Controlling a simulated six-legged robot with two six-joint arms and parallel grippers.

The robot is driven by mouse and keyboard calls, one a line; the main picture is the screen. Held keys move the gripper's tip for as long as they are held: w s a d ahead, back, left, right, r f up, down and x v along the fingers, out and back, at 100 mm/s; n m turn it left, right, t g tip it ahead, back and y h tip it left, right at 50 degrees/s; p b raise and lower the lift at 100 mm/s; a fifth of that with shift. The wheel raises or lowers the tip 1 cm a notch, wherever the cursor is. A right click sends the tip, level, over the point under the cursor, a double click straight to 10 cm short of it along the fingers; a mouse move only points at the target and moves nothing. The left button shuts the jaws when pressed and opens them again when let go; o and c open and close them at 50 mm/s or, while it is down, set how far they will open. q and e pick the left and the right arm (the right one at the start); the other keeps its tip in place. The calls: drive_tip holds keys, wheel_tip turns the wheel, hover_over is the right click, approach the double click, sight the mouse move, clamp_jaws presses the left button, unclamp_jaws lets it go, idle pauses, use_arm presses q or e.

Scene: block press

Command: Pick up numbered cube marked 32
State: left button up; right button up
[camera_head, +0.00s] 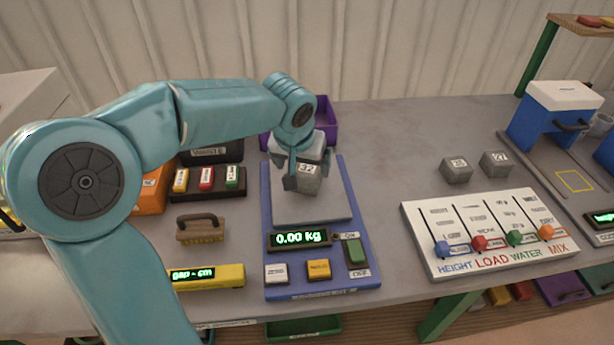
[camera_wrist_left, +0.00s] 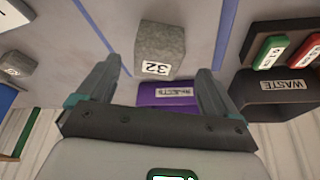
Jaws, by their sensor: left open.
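The grey stone-like cube marked 32 (camera_head: 308,184) shows over the grey plate of the blue scale (camera_head: 350,232) in the head view. In the left wrist view the gripper (camera_wrist_left: 158,72) has visible gaps between both fingers and the cube. The scale display reads 0.00 kg. My right gripper is not in view.
Two other numbered cubes, one on the left (camera_head: 456,170) and one on the right (camera_head: 495,164), sit behind the white slider panel (camera_head: 425,225). A purple bin (camera_head: 326,125) stands behind the scale.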

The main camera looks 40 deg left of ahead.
sight(307, 169)
use_arm(q)
drive_tip(key=x, duration=0.5)
drive_tip(key=shift+w+a, duration=0.1)
drive_tip(key=shift+w, duration=0.3)
drive_tip(key=c, duration=1.6)
drive_tip(key=shift+o, duration=0.2)
wheel_tip(307, 169, up, 20)
drive_tip(key=p, duration=0.3)
